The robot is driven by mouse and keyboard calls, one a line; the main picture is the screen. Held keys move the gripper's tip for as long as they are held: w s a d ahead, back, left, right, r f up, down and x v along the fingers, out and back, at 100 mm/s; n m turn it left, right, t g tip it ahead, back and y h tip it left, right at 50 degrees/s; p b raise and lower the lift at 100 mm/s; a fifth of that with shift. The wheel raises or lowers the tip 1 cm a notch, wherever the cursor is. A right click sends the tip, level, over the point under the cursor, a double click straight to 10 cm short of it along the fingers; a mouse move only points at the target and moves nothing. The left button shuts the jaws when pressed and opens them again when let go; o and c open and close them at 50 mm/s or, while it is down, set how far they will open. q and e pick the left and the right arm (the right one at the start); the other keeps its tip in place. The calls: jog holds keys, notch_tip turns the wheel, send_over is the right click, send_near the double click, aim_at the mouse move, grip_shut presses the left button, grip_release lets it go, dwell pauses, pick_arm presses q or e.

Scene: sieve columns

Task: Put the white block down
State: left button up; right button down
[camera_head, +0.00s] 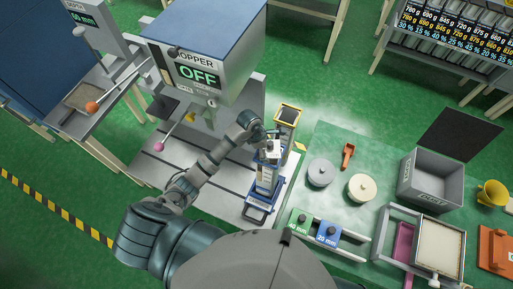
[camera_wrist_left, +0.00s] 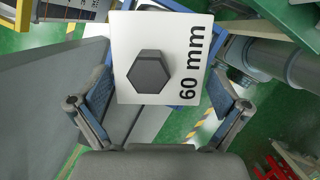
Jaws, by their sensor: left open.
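The white block (camera_wrist_left: 185,35) shows in the left wrist view as a square white face marked "60 mm", with a dark hexagonal knob (camera_wrist_left: 150,72) on it. In the head view the white block (camera_head: 273,149) is at the top of a blue-framed stand (camera_head: 264,190). My left gripper (camera_wrist_left: 158,95) is open, with one finger on each side of the block's near part; I cannot tell whether either finger touches it. In the head view my left gripper (camera_head: 262,138) is right at the block and partly hides it. My right gripper is not in view.
A yellow-topped column (camera_head: 288,117) stands just behind the stand. The hopper (camera_head: 205,62), reading "OFF", is to the left. To the right are round lids (camera_head: 320,172), green and blue blocks marked in mm (camera_head: 328,235), and a grey bin (camera_head: 432,180).

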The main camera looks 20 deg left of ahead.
pick_arm(q)
jog(key=s+a+b, duration=0.3)
jog(key=s+a, duration=0.1)
jog(key=a, duration=0.7)
jog(key=shift+s+a+r, duration=0.2)
jog(key=shift+s+r, duration=0.15)
jog(key=shift+r, duration=0.05)
jog(key=shift+s, duration=0.1)
